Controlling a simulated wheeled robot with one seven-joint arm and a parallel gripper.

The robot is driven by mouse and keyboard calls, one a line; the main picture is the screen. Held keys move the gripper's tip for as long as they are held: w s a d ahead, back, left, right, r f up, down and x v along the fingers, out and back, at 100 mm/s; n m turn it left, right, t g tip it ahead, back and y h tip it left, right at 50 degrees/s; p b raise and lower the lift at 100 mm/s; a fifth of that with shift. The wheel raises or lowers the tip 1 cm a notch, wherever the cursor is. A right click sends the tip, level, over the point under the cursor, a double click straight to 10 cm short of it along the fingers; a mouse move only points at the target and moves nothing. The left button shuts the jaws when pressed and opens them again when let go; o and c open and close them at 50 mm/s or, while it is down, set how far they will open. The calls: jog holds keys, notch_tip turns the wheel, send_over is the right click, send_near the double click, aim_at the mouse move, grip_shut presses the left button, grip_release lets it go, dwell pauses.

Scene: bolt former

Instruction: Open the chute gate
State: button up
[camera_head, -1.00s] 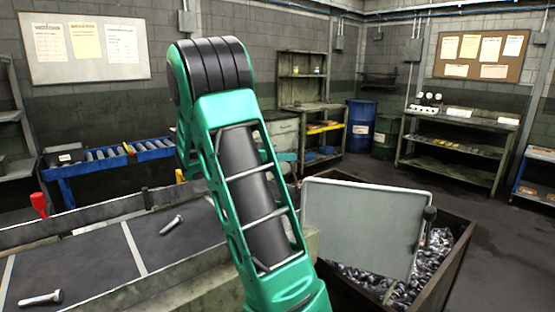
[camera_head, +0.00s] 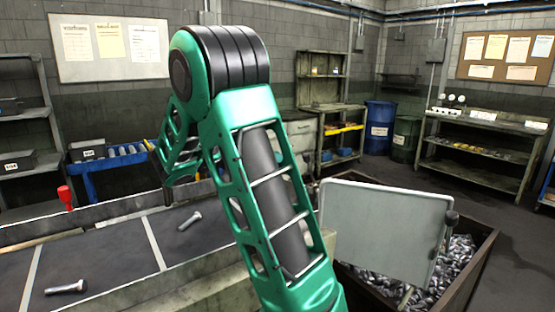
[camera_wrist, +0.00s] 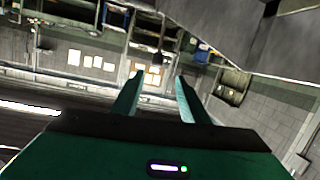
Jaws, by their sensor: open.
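The chute gate is a pale grey flat panel (camera_head: 385,232) with a dark knob (camera_head: 452,218) on its right edge, in the head view. It stands tilted at the conveyor's right end, in front of a bin of bolts. My gripper (camera_wrist: 157,82) shows in the wrist view with two green fingers apart and nothing between them. In the head view my arm hides the gripper, and the forearm points away to the left of the gate. The gate is not clearly recognisable in the wrist view.
The dark bin (camera_head: 470,275) of bolts stands at right. Blue (camera_head: 380,127) and green (camera_head: 404,140) drums stand behind. Floor at right is clear.

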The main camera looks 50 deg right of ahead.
aim_at(306, 156)
jog(key=d+f+m+g+y, duration=0.1)
jog(key=d, duration=0.3)
jog(key=s+d+f+m+g+y, duration=0.1)
jog(key=d+m, duration=0.1)
jog(key=d, duration=0.2)
jog(key=s+d+m+g, duration=0.1)
jog(key=d, duration=0.3)
jog(key=shift+s+d+f+y, duration=0.25)
jog(key=shift+d+f+y, duration=0.05)
jog(key=shift+f+y, duration=0.1)
